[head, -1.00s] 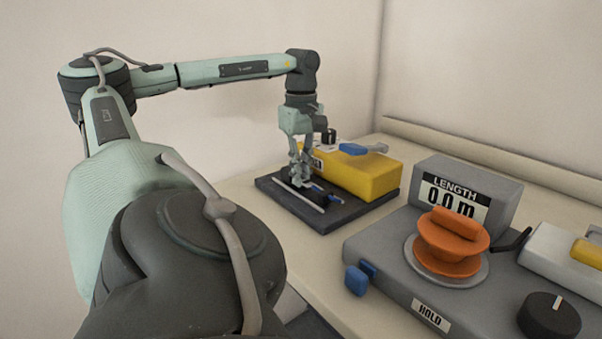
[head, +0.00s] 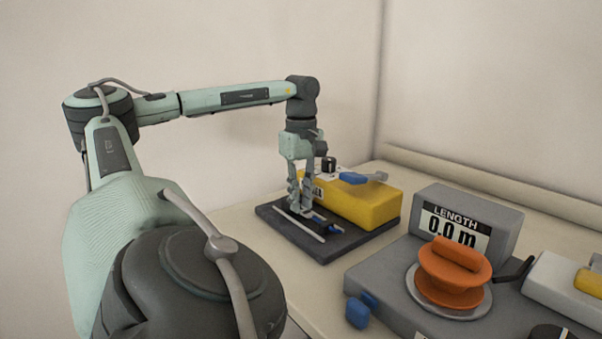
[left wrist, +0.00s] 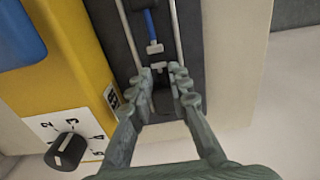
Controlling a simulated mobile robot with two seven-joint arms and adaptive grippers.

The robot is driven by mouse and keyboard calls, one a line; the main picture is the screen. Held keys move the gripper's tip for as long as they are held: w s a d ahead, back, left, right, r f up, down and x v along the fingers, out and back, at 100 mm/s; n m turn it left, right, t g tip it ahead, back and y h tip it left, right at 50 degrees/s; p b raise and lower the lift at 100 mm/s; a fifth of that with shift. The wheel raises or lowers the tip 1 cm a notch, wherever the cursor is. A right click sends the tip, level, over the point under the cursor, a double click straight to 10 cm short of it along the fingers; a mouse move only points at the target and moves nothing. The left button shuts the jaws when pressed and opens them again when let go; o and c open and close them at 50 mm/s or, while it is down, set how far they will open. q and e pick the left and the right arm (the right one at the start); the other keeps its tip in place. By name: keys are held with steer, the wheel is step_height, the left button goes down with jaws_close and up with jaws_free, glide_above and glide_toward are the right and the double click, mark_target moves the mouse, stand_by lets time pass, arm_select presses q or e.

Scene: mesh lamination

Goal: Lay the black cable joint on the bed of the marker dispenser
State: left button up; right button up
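The marker dispenser (head: 365,205) is a yellow box with a dark grey bed (head: 322,250) in front of it. My left gripper (head: 301,208) points down over the bed, fingers apart. In the left wrist view, its fingertips (left wrist: 161,82) stand on either side of a dark, rounded piece, apparently the black cable joint (left wrist: 162,103). The fingers partly hide it, and I cannot tell whether they touch it. A small white T-shaped end shows by the tips. My right gripper is not in view.
Two pale rods run along the bed, with a blue slider (left wrist: 151,22) between them. The dispenser has a black dial (left wrist: 67,150) and a blue lever (head: 353,178). To the right stands a grey length-display machine (head: 470,205) with an orange spool (head: 452,272).

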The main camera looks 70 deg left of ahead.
arm_select(q)
step_height(320, 180, up, 11)
steer(key=p, duration=0.1)
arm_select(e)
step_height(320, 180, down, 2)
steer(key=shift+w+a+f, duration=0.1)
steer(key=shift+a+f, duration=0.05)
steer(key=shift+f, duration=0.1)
arm_select(q)
steer(key=shift+s, duration=0.1)
